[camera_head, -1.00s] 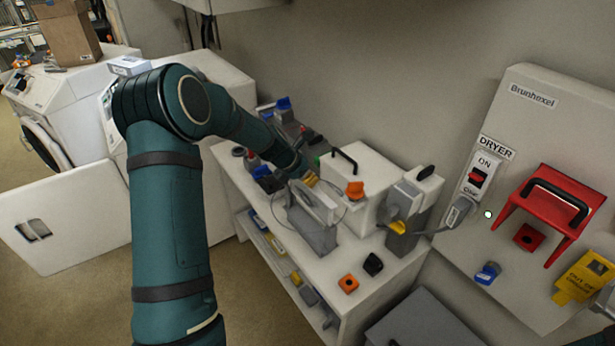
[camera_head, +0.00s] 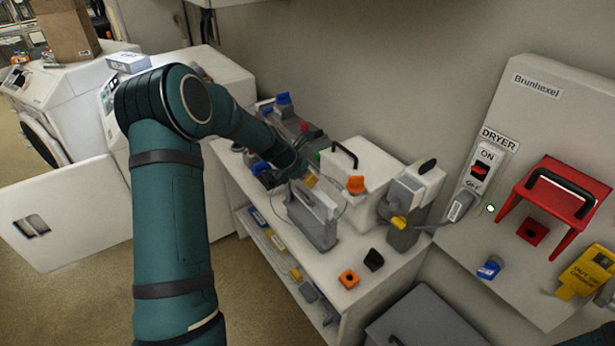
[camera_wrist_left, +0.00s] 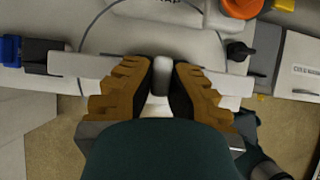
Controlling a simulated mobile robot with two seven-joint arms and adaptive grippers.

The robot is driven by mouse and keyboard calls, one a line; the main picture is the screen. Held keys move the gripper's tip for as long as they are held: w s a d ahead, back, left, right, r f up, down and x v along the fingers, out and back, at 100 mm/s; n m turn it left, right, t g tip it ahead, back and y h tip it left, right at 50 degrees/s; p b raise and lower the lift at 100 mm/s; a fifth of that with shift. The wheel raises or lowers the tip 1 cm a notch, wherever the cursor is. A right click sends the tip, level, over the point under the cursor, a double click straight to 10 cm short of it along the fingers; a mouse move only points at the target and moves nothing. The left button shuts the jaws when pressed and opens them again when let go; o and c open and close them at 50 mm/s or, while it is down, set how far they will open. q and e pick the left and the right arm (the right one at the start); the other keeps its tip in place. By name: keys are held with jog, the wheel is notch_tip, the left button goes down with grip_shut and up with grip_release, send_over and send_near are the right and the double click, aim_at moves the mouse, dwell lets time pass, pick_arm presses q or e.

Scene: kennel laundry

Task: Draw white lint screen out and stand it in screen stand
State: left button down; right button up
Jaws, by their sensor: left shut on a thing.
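The white lint screen (camera_head: 319,197) is upright at the grey screen stand (camera_head: 311,228) on the white bench. Its lower part appears to be inside the stand; I cannot tell how deep it sits. My left gripper (camera_head: 310,181) is at the top of the screen. In the left wrist view its yellow-brown fingers (camera_wrist_left: 161,88) are shut on the screen's small grey grip (camera_wrist_left: 162,68), and white parts of the screen show on both sides. The white lint trap box (camera_head: 362,174) with a black handle stands just behind. My right gripper is out of view.
A grey and white unit (camera_head: 410,210) stands beside the trap box. The dryer panel (camera_head: 535,105) with a red guard (camera_head: 552,190) is further right.

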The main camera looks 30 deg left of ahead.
pick_arm(q)
jog(key=shift+f+b, duration=1.8)
jog(key=shift+f, duration=0.75)
jog(key=c, duration=1.1)
grip_release()
jog(key=shift+o, duration=0.2)
send_near(308, 190)
jog(key=shift+v, duration=0.9)
jog(key=shift+s+a, duration=0.1)
jog(key=shift+a, duration=0.05)
